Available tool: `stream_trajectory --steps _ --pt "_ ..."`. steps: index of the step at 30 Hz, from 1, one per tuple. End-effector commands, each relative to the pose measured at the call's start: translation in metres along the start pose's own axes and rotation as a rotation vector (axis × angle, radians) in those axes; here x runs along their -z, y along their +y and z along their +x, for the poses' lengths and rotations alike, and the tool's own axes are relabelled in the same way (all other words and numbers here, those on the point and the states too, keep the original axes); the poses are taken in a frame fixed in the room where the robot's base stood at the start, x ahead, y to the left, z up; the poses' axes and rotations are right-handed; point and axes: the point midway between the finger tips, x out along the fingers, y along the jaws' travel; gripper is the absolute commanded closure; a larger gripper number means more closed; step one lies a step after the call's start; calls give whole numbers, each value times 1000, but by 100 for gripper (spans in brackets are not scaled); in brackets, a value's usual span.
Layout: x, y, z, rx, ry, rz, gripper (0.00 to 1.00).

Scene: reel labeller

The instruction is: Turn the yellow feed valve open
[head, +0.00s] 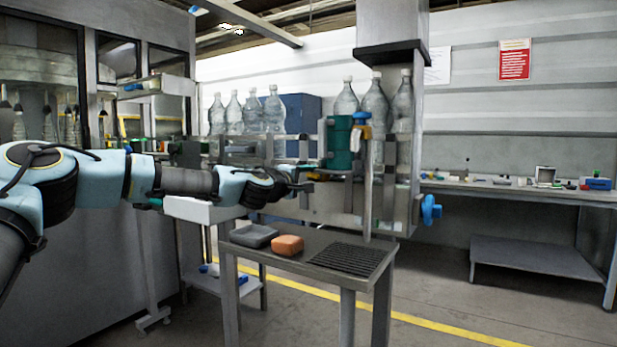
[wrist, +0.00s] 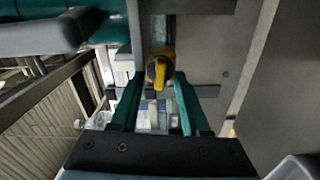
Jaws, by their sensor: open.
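The yellow valve (wrist: 160,68) shows in the wrist view, at the upper middle, with a rounded body and a narrow raised handle that points roughly up and down in the picture. My gripper (wrist: 158,84) is open, its two teal fingers apart and the valve beyond and between their tips. I see no contact, and the remaining distance is hard to judge. In the head view, my gripper (head: 306,181) is at the front of the bottle machine, left of its upright post. A small yellow part (head: 363,131) beside the green cylinder there may be the same valve; I cannot tell.
The green cylinder (head: 340,146) and clear bottles (head: 375,105) stand close to my gripper. A blue handwheel (head: 430,209) sits on the right side.

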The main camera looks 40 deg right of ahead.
Motion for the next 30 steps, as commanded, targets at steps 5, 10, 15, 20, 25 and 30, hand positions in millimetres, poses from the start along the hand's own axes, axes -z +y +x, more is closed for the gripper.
stream_trajectory --steps 5,10,15,20,25,30 --pt "0 0 0 0 0 0 58" --pt "0 0 0 0 0 0 77" --pt "0 0 0 0 0 0 96" --pt "0 0 0 0 0 0 100" --pt "0 0 0 1 0 0 100" --pt "0 -2 0 0 0 -17 100"
